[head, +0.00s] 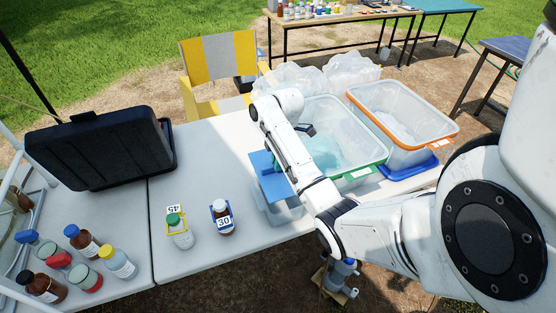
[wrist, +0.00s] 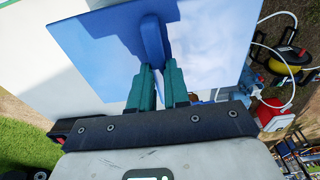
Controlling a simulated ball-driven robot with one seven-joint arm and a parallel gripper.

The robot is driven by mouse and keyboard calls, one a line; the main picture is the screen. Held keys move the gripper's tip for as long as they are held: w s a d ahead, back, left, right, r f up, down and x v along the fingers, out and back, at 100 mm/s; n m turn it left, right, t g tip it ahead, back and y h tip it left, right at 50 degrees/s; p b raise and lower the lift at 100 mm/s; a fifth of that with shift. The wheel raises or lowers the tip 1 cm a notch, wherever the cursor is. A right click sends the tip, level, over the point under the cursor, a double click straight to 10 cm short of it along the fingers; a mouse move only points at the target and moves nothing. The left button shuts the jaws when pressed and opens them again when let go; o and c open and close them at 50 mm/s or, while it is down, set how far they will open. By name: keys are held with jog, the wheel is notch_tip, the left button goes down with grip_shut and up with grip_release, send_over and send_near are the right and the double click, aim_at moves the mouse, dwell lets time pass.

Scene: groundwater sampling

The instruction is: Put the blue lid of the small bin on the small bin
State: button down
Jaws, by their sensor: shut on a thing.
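The blue lid (head: 262,162) is in my gripper (wrist: 158,78). In the wrist view the green fingers are shut on the upright handle of the blue lid (wrist: 85,45), and its flat plate spreads beyond them. In the head view the lid is over the small clear bin (head: 276,214) at the table's front edge, partly behind my arm. My arm hides much of the bin and the gripper's fingers. I cannot tell whether the lid touches the bin's rim.
A large clear bin with a green rim (head: 366,172) stands just behind and right. An orange-rimmed bin (head: 400,110) is beyond it, by a flat blue piece (head: 412,170). Bottles (head: 222,218) and a black case (head: 95,150) are left. The table's middle left is clear.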

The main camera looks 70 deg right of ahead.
aim_at(278, 173)
notch_tip(278, 173, down, 6)
jog(key=b, duration=0.2)
jog(key=shift+r+b, duration=0.15)
jog(key=shift+b, duration=0.2)
jog(key=shift+p, duration=0.55)
dwell(0.6)
jog(key=shift+f+b, duration=0.7)
jog(key=shift+f, duration=0.6)
jog(key=c, duration=1)
grip_release()
jog(key=shift+r, duration=0.1)
